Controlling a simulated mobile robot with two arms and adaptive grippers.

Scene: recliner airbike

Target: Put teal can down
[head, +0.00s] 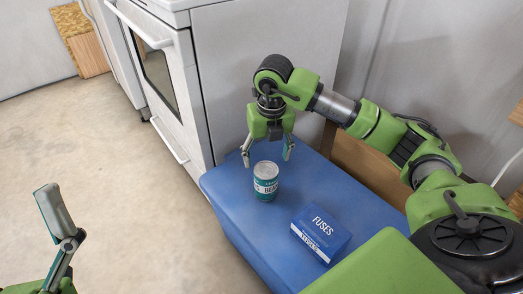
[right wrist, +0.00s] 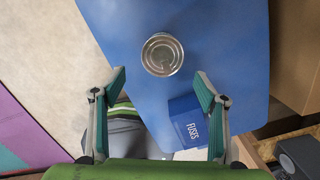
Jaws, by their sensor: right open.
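The teal can (head: 265,184), with a silver lid and a pale label band, stands upright on the blue surface (head: 228,196). My right gripper (head: 267,154) is open and empty, its two fingers spread just above and behind the can in the head view. In the right wrist view the can's round lid (right wrist: 162,54) lies just beyond the open fingertips, roughly midway between them and apart from both. My left gripper (head: 52,215) shows only in part at the lower left, away from the can; its opening cannot be judged.
A blue box of fuses (head: 320,234) sits on the same blue surface, right of and nearer than the can; it also shows in the right wrist view (right wrist: 188,122). A white oven (head: 160,65) stands behind to the left. The floor at left is clear.

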